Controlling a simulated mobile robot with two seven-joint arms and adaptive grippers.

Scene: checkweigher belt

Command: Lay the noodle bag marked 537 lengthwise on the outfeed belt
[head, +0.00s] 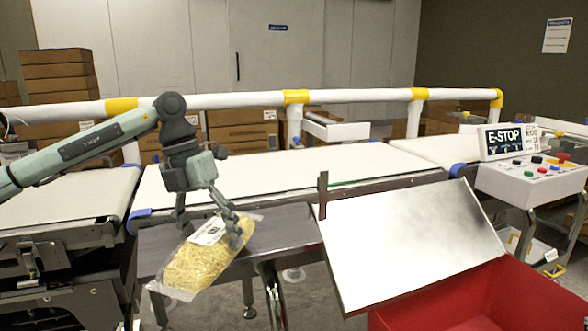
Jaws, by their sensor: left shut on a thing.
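The noodle bag (193,268) is a clear pack of yellow noodles with a white label; I cannot read a number on it. It lies slantwise over a dark grey narrow table (285,232) in front of the belts. My left gripper (209,236) points down with its fingers on both sides of the bag's upper part, shut on it. I cannot tell whether the bag touches the table. White belts run behind: a left belt (75,200), a long middle belt (290,170) and a right belt (425,150). No mark shows which is the outfeed belt. My right gripper is not in view.
A white rail (240,101) with yellow joints runs behind the belts. A sloping metal plate (405,245) and a red bin (480,300) stand front right. An E-STOP sign (504,139) and button box (535,178) stand at the right. The middle belt's surface looks clear.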

